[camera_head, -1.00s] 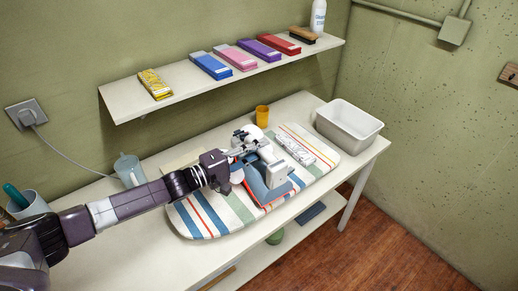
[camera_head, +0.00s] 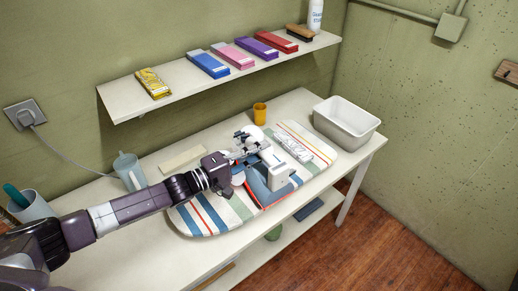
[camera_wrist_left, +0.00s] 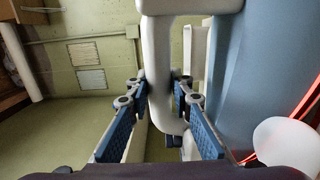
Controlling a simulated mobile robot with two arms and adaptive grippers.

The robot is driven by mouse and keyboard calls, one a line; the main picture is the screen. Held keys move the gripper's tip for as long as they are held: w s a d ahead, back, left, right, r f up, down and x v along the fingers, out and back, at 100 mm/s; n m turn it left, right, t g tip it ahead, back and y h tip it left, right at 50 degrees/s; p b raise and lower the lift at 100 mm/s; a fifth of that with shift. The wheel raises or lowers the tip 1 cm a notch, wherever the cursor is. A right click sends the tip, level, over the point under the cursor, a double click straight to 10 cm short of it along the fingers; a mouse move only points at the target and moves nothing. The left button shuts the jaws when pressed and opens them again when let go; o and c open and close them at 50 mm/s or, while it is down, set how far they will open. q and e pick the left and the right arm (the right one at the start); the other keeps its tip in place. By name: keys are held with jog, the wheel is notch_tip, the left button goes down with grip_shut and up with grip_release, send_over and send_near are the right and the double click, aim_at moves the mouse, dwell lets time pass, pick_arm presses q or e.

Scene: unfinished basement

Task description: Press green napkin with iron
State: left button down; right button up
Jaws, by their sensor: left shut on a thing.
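The iron (camera_head: 270,182), blue and white with an orange-red lower edge, is over the middle of the striped ironing board (camera_head: 202,218). My left gripper (camera_head: 252,141) is shut on its white handle, which runs between the blue finger pads in the left wrist view (camera_wrist_left: 158,85). The iron's blue body fills the right of that view. I cannot tell whether its sole touches the board. I cannot pick out a green napkin on the board; green there looks like a stripe, and the iron hides part of the surface. My right gripper is out of view.
A pale patterned item (camera_head: 293,147) lies on the board right of the iron. A white bin (camera_head: 347,123), an orange cup (camera_head: 260,114), a cream block (camera_head: 183,158) and a translucent jug (camera_head: 130,170) stand around it. A green item (camera_head: 273,233) is on the lower shelf.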

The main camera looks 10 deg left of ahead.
aim_at(254, 142)
pick_arm(q)
jog(key=shift+w+a+b, duration=0.3)
dwell(0.6)
jog(key=shift+w+a, duration=0.25)
jog(key=shift+a, duration=0.05)
jog(key=shift+w+a+r+b, duration=0.1)
jog(key=shift+w+a+b, duration=0.45)
jog(key=shift+w+a, duration=0.15)
dwell(0.4)
jog(key=shift+s+d+p, duration=0.55)
jog(key=shift+s+d, duration=0.1)
jog(key=shift+d, duration=0.05)
dwell(1.2)
notch_tip(254, 142, up, 3)
jog(key=shift+w+f+p, duration=0.15)
jog(key=shift+f+p, duration=0.05)
jog(key=shift+p, duration=1)
notch_tip(254, 142, up, 7)
jog(key=p, duration=0.6)
jog(key=shift+f, duration=0.1)
